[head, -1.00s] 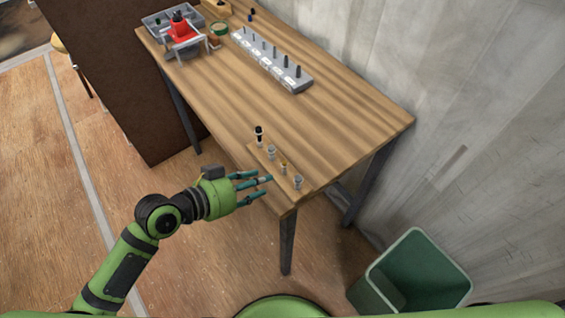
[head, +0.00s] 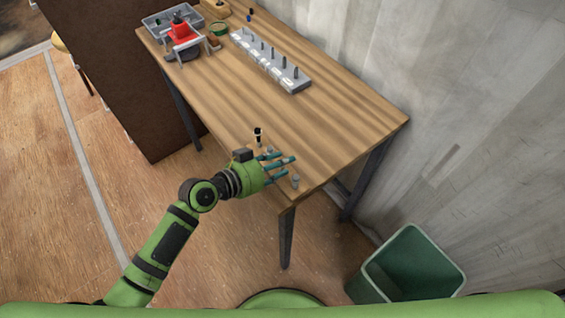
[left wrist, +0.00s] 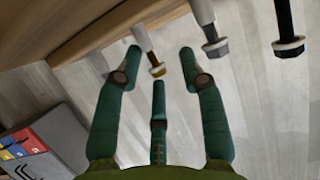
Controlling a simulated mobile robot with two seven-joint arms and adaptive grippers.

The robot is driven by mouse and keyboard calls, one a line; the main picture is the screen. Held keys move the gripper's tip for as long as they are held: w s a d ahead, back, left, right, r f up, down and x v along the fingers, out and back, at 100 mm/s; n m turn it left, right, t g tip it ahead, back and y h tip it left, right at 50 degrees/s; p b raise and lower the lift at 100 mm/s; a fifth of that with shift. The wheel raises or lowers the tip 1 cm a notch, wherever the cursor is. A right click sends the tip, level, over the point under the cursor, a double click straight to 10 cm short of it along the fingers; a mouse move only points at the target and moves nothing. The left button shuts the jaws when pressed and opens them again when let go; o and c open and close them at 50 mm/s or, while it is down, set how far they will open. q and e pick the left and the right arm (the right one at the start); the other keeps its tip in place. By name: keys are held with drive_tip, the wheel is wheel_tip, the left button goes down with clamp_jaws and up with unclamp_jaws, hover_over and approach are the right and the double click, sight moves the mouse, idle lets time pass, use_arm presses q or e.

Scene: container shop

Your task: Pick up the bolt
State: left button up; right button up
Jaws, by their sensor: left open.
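In the left wrist view a bolt with a brass-yellow end (left wrist: 156,66) sits between my open left gripper's spread fingers. I cannot tell whether any finger touches it. A grey bolt (left wrist: 213,42) and a black bolt (left wrist: 287,32) stand farther right there. In the head view my left gripper (head: 284,166) is over the near end of the workbench and hides the brass-ended bolt. The black bolt (head: 258,134) shows beyond the hand, and another grey bolt (head: 295,181) on its near side. My right gripper is not in view.
The wooden workbench (head: 300,120) has a clear middle. A grey holder block with several dark pegs (head: 272,62) lies along its wall side. A red device (head: 181,31) and a grey tray (head: 158,24) are at the far end. A green bin (head: 412,265) stands on the floor.

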use_arm(q)
clamp_jaws()
drive_tip(key=shift+r, duration=0.1)
drive_tip(key=shift+r, duration=0.1)
